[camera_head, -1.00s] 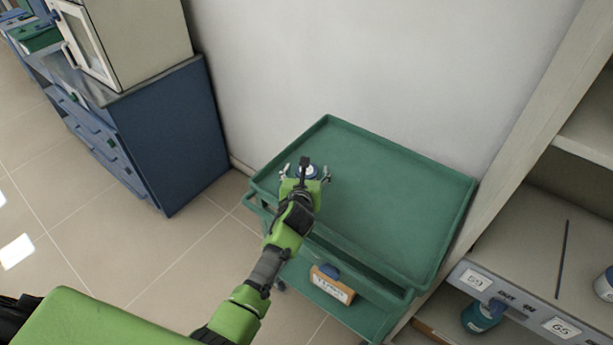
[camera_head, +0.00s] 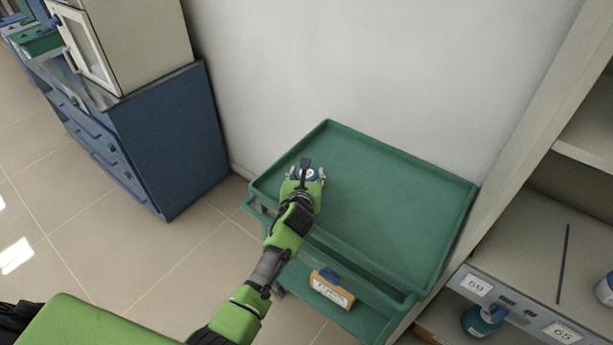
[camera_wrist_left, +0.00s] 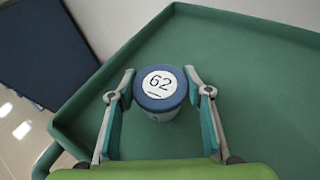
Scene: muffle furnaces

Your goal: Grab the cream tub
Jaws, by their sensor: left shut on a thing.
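The cream tub (camera_wrist_left: 160,90) has a pale body and a blue lid with a white round label reading 62. It stands upright on the green cart's top tray (camera_head: 390,205), near the left corner. In the head view the tub (camera_head: 309,173) is partly hidden by my gripper. My right gripper is not in view.
The rest of the top tray is bare inside its raised rim. A box with a blue top (camera_head: 331,288) sits on the cart's lower shelf. A blue cabinet (camera_head: 168,140) stands at left, a shelf unit (camera_head: 520,250) with containers at right, a wall behind.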

